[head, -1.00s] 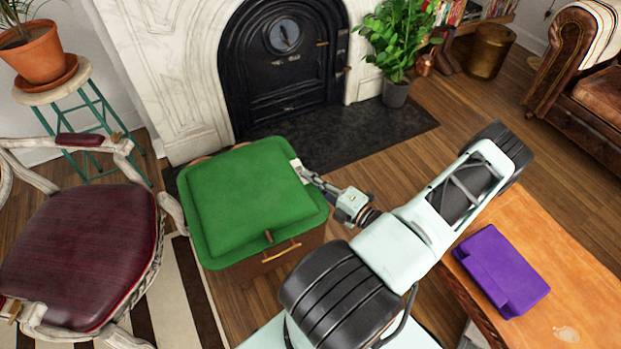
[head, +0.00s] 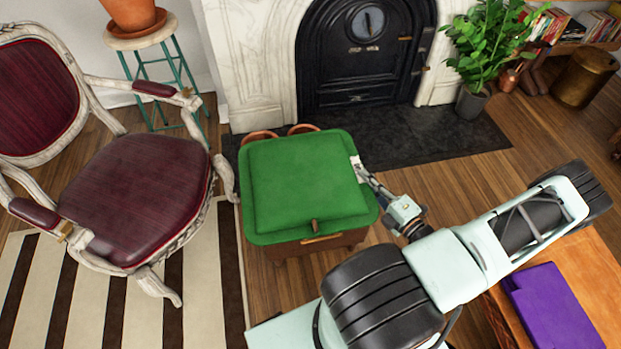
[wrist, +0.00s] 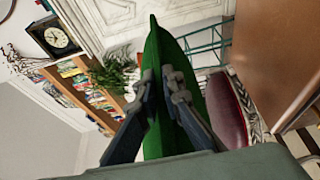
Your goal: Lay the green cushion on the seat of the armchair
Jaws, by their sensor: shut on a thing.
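The green cushion (head: 304,185) is in the middle of the head view, flat side up, above a brown wooden piece with a handle. I cannot tell whether it touches that piece. My gripper (head: 358,168) is shut on the cushion's right edge. In the wrist view the cushion (wrist: 157,45) shows edge-on between the two fingers of my gripper (wrist: 157,78). The armchair (head: 130,200) stands to the left, with a bare burgundy seat and carved whitish frame. Its seat also shows at right in the wrist view (wrist: 225,112).
The brown wooden piece (head: 318,246) stands between armchair and arm. A plant pot (head: 133,12) sits on a stool (head: 141,34) behind the armchair. The fireplace (head: 362,60) is behind. A purple object (head: 552,308) lies on an orange-brown table (head: 590,300). A striped rug (head: 120,310) lies below.

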